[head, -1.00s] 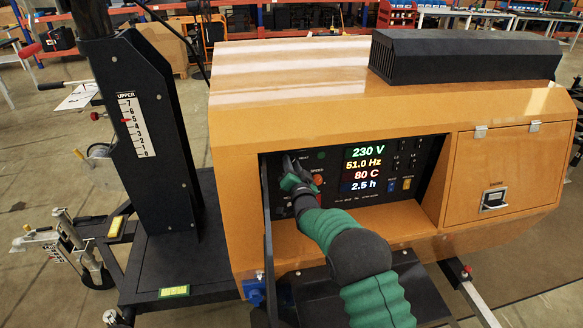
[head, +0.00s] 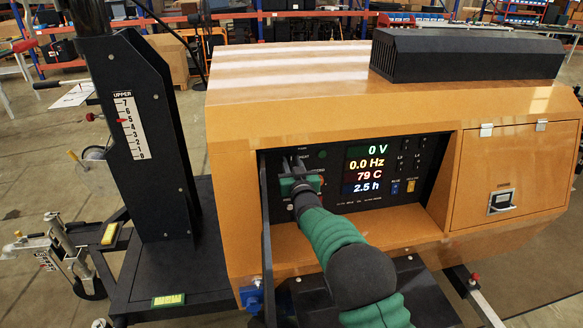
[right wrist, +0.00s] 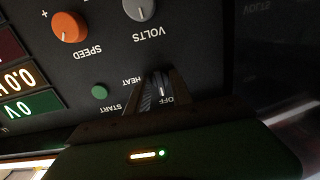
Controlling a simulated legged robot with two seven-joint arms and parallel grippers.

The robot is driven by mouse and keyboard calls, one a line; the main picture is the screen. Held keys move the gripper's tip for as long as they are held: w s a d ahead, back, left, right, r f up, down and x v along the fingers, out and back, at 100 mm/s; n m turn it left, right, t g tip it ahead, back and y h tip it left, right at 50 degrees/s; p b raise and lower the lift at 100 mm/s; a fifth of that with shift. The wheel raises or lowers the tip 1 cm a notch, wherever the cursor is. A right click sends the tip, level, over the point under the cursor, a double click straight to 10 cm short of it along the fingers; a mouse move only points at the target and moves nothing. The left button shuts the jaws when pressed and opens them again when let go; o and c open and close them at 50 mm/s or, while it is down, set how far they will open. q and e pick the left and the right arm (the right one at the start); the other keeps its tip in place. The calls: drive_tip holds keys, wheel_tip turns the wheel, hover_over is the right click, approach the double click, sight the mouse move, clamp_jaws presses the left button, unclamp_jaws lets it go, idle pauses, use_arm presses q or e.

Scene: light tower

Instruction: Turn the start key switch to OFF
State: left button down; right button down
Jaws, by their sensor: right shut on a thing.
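The start key switch (right wrist: 161,86) shows in the right wrist view between my right fingers, beside the upside-down labels OFF, HEAT and START. Its visible end lies by OFF; the rest is partly covered. My right gripper (right wrist: 157,90) is shut on it. In the head view my right gripper (head: 297,165) is at the left part of the black control panel (head: 337,166), and it hides the switch there. The display (head: 370,169) reads 0 V, 0.0 Hz, 79 C and 2.5 h. My left gripper is not in view.
An orange SPEED knob (right wrist: 68,27), a grey VOLTS knob (right wrist: 139,8) and a green button (right wrist: 99,92) are near the switch. The panel sits recessed in the orange housing (head: 235,190). A closed side door (head: 505,170) is at the right; a black mast (head: 150,150) stands left.

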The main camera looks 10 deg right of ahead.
drive_tip(key=shift+f, duration=0.3)
drive_tip(key=c, duration=1.5)
unclamp_jaws()
drive_tip(key=shift+r, duration=0.1)
drive_tip(key=s+b, duration=0.2)
drive_tip(key=s, duration=1.4)
drive_tip(key=shift+s+a, duration=0.1)
drive_tip(key=shift+s, duration=0.3)
